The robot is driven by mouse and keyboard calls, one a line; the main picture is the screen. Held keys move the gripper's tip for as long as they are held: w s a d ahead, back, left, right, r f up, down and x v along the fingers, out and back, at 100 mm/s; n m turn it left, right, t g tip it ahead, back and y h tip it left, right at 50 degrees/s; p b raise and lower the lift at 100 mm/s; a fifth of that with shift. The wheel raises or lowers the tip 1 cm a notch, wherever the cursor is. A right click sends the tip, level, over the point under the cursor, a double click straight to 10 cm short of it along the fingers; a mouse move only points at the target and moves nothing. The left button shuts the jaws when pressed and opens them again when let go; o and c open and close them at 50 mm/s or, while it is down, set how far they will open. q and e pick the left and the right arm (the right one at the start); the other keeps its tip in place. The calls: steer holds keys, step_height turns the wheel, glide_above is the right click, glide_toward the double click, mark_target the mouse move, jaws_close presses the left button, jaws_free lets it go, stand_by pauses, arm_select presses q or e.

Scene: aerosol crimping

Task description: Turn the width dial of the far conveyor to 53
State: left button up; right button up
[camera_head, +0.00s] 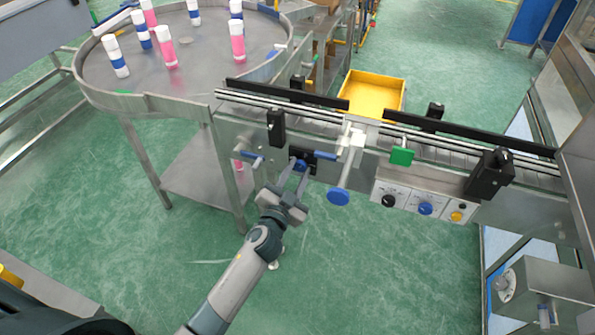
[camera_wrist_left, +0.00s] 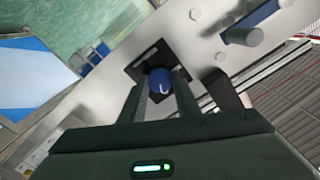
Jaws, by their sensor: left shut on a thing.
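The conveyor (camera_head: 460,155) runs across the right half of the head view. On its front side, toward the left, a blue dial (camera_head: 300,164) sits on a black square plate. The blue dial (camera_wrist_left: 158,82) with a white mark also shows in the left wrist view, on its black plate (camera_wrist_left: 136,64). My left gripper (camera_head: 296,178) reaches up to the dial from below; its two fingers (camera_wrist_left: 160,90) stand on either side of the dial and are shut on it. The dial's reading is too small to tell. My right gripper is not in view.
A blue-ended handle (camera_head: 338,197) sticks out just right of the dial. A control panel (camera_head: 425,204) with several knobs is further right. A round metal table (camera_head: 190,85) with several bottles stands left. A yellow bin (camera_head: 375,93) lies behind the conveyor. Green floor in front is clear.

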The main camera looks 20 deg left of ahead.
arm_select(q)
steer(key=m, duration=1.3)
steer(key=shift+f+m+p, duration=0.1)
steer(key=shift+m+p, duration=0.3)
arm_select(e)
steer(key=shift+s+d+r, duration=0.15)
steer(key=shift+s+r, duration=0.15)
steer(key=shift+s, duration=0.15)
arm_select(q)
steer(key=o, duration=1)
steer(key=shift+o, duration=0.2)
